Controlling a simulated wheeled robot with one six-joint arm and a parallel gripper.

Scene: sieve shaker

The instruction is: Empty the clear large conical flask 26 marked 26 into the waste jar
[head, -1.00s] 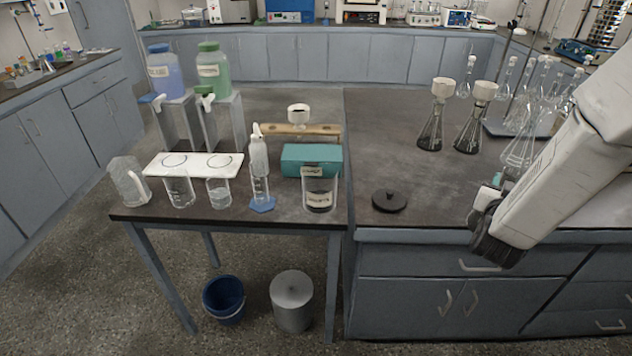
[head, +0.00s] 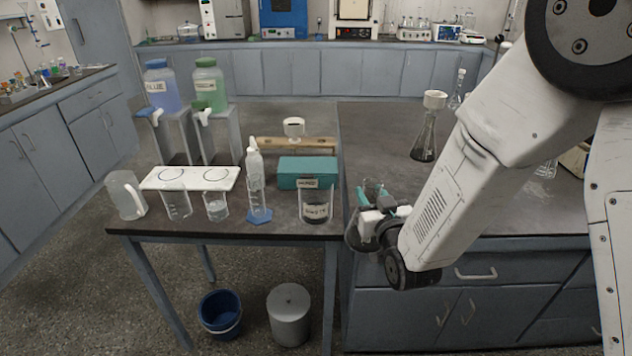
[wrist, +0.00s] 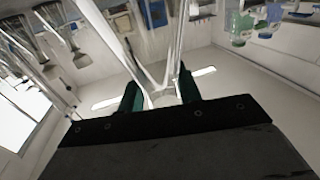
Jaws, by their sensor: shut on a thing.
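My gripper (head: 372,193) is over the left front part of the right bench, just right of the waste jar. In the wrist view its green fingers (wrist: 160,93) are shut on the neck of a clear glass flask (wrist: 152,45). Its marking cannot be read, and in the head view the flask is mostly hidden by the gripper and wrist. The waste jar (head: 317,210), clear with a white label and dark contents low inside, stands open at the right front of the small table.
A teal box (head: 308,172) stands behind the jar. A wash bottle (head: 256,180), beakers and a white tray (head: 190,179) are to its left. A flask with a funnel (head: 428,130) stands behind on the right bench. A blue bucket (head: 220,313) is below.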

